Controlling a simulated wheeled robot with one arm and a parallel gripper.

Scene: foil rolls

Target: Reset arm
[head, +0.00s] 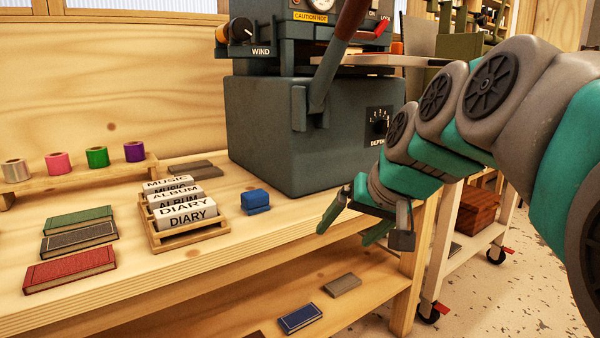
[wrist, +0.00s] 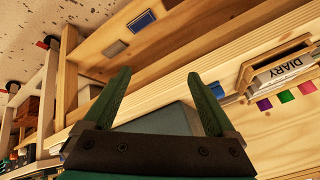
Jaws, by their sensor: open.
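My gripper (head: 352,226) hangs in front of the bench's front edge, below the right side of the grey machine, in the head view. Its two green fingers point down and stand apart, with nothing between them. In the wrist view the open gripper (wrist: 158,85) shows both fingers spread, with the bench edge behind the gap. My arm reaches in from the right of the head view. Four-coloured foil rolls stand on a low wooden rack: a cream roll (head: 17,170), a pink roll (head: 59,163), a green roll (head: 97,157) and a purple roll (head: 135,151).
The grey machine (head: 270,140) with its lever stands close behind my gripper. A wooden tray (head: 160,240) of labelled cards, a blue block (head: 256,200) and a red book (head: 70,270) lie on the bench. A lower shelf (head: 260,290) runs beneath. A wheeled cart stands right.

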